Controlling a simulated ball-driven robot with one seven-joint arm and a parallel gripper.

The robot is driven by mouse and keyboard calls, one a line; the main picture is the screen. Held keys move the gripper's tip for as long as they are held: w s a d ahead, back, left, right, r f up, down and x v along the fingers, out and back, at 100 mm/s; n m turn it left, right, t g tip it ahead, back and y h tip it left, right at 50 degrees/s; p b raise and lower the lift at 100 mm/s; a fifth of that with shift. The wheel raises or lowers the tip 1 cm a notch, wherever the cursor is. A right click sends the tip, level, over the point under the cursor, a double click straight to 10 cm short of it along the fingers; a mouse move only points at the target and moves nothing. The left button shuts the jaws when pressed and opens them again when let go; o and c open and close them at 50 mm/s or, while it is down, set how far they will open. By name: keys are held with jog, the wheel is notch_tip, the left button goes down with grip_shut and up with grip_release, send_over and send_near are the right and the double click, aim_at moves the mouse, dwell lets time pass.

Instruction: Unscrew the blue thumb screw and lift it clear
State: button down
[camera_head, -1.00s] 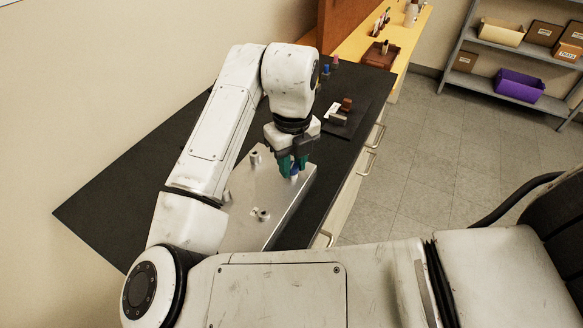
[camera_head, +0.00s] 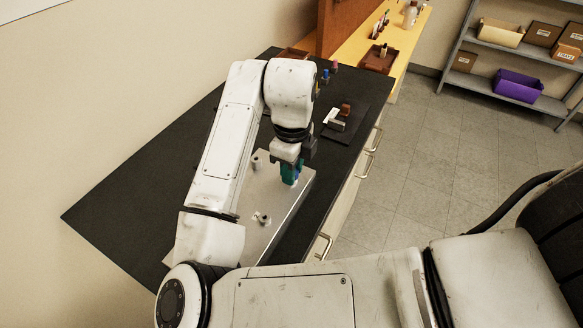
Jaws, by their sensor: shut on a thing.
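My gripper (camera_head: 291,174) points down over the far right part of a silver metal plate (camera_head: 285,212) on the black bench. Its teal fingers are shut on the blue thumb screw, which they almost wholly hide. I cannot tell whether the screw is still threaded in the plate or raised from it. Two silver posts or screws also stand on the plate, one near the far left (camera_head: 257,163) and one near the middle (camera_head: 262,218).
A dark mat (camera_head: 350,122) with a white piece and a brown block lies beyond the plate. Small blue (camera_head: 325,75) and pink (camera_head: 334,66) pieces stand farther back. A brown tray (camera_head: 378,58) sits on the yellow bench. Drawer handles line the bench's right side.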

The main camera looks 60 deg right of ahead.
jog(key=shift+n+p, duration=0.35)
jog(key=shift+n, duration=1.05)
jog(key=shift+r+n+p, duration=0.15)
jog(key=shift+n+p, duration=0.4)
jog(key=shift+n, duration=0.05)
jog(key=n+p, duration=0.2)
jog(key=n, duration=0.2)
jog(key=shift+n+p, duration=0.3)
jog(key=shift+n, duration=0.1)
jog(key=n+p, duration=0.1)
jog(key=n, duration=0.1)
jog(key=shift+n, duration=0.3)
jog(key=shift+f+n, duration=0.2)
jog(key=shift+n, duration=0.1)
jog(key=shift+r+p, duration=0.1)
jog(key=shift+p, duration=0.2)
